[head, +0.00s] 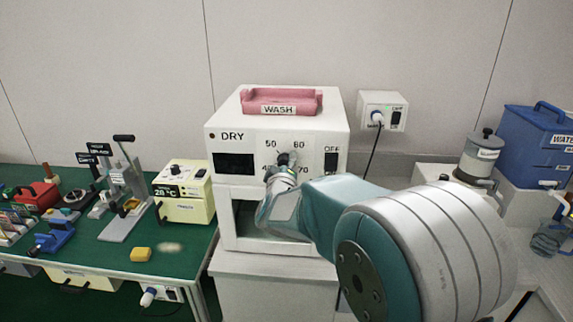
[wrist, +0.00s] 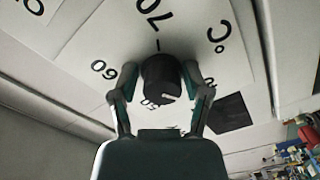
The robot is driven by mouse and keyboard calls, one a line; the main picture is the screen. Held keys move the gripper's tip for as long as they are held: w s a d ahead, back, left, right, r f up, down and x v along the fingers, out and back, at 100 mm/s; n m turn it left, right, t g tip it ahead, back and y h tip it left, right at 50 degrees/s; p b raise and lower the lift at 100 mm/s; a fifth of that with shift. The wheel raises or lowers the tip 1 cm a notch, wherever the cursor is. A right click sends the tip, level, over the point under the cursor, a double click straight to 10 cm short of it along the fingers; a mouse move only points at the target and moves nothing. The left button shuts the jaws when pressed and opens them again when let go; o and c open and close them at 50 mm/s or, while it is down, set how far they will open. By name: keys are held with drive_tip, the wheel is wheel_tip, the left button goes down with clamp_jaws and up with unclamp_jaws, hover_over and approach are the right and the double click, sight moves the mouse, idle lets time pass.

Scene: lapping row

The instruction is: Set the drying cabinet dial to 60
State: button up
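The drying cabinet (head: 225,192) is a white box marked DRY, with a dark display and a dial on its front. The dial's black knob (head: 287,159) is partly hidden by my gripper (head: 280,172) in the head view. In the wrist view, the knob (wrist: 162,80) sits between the two fingers of my gripper (wrist: 161,78), which close in on its sides. The numbers 70 and 60 show around it; lower numbers are partly covered. A white mark shows on the knob's lower right, away from 60, on the side of the partly covered numbers.
A pink WASH tray (head: 281,102) lies on top of the cabinet. An OFF switch (head: 331,161) is right of the dial. A wall socket box (head: 382,111) with a cable is to the right. A green bench (head: 190,240) with tools stands left; a blue water tank (head: 538,140) stands right.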

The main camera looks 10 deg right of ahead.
drive_tip(key=shift+a, duration=0.1)
clamp_jaws()
drive_tip(key=shift+a, duration=0.25)
